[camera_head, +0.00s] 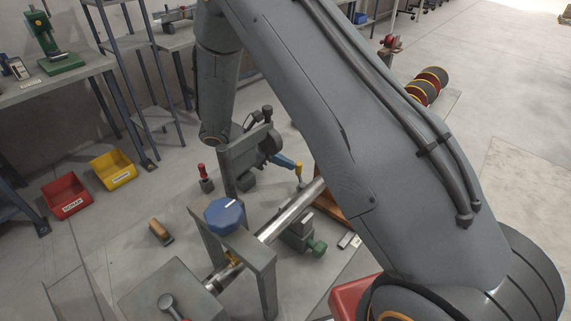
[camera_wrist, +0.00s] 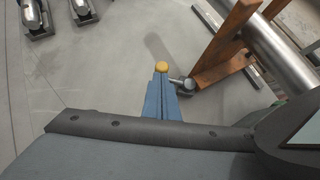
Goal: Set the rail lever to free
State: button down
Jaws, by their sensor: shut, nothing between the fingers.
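My gripper (camera_head: 291,163) is low over the middle of the work area, its blue fingers together and empty. In the wrist view my gripper (camera_wrist: 160,84) points away from the camera. A yellow knob (camera_wrist: 162,67) shows right at the fingertips; it also shows in the head view (camera_head: 299,168), on what looks like a short post. Whether the fingers touch it, I cannot tell. I take it for the rail lever's end, but its setting cannot be read. A grey cylindrical part (camera_wrist: 183,85) sits just right of the fingers.
A silver tube (camera_head: 291,213) runs through a grey frame with a blue knob (camera_head: 225,213) on top. An orange-brown stand (camera_wrist: 222,48) is close on the right. A green-knobbed clamp (camera_head: 309,245) is by the tube. Red (camera_head: 67,196) and yellow (camera_head: 114,170) bins lie left.

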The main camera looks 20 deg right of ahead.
jog(key=shift+d, duration=0.1)
jog(key=d+m+g+b, duration=0.1)
jog(key=m+b, duration=0.1)
jog(key=w+d+m+g+b, duration=0.1)
jog(key=m+g, duration=0.1)
jog(key=shift+w+d+f+y+b, duration=0.1)
jog(key=shift+d+f+y+b, duration=0.1)
jog(key=shift+y+b, duration=0.15)
jog(key=d+m+g+b, duration=0.1)
jog(key=d+m+g+y+b, duration=0.1)
jog(key=m, duration=0.1)
jog(key=shift+g, duration=0.4)
jog(key=shift+s+d+r+m+g+y+b, duration=0.15)
jog(key=shift+d+m+g+y+b, duration=0.25)
jog(key=shift+m, duration=0.3)
jog(key=shift+s+d+m+g+y+b, duration=0.1)
jog(key=shift+d+m+g+y+b, duration=0.15)
jog(key=shift+m+g+b, duration=0.35)
